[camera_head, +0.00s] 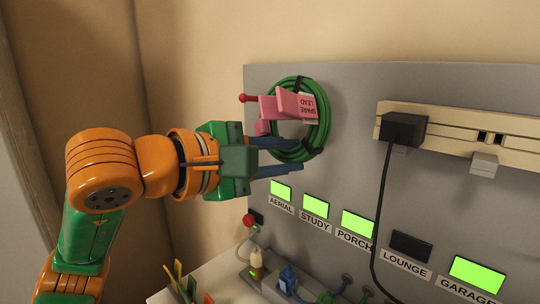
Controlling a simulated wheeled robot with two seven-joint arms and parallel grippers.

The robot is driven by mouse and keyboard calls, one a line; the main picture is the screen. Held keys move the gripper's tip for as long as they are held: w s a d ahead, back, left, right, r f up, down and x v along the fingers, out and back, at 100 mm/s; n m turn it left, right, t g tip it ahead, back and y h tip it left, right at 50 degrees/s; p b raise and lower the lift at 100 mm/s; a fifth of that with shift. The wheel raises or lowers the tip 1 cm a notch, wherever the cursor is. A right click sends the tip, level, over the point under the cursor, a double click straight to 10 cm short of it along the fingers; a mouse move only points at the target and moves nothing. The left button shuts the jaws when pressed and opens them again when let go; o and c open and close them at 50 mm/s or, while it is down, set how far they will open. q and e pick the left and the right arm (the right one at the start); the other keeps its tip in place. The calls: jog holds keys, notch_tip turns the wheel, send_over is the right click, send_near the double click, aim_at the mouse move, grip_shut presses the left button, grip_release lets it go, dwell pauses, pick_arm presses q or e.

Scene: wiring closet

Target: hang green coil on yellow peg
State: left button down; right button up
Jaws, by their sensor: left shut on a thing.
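The green coil (323,128) is a ring of cable with dark ties, in front of the upper left of the grey board. A pink tag (297,105) reading "SPARE LEAD" is on it. My left gripper (292,157) comes in from the left, and its blue fingers are shut on the lower left of the coil. I cannot tell whether the coil touches the board. No yellow peg shows. My right gripper is not in view.
The grey board (350,90) carries a beige socket strip (455,132) with a black plug (403,128) and hanging cord. Below are labelled panels, four lit green and LOUNGE (410,246) dark. Small plugs and cables crowd the ledge below.

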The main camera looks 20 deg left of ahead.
pick_arm(q)
jog(key=x, duration=0.7)
jog(key=shift+a+f, duration=0.25)
jog(key=shift+f, duration=0.05)
jog(key=shift+p, duration=0.3)
jog(key=c, duration=0.6)
grip_release()
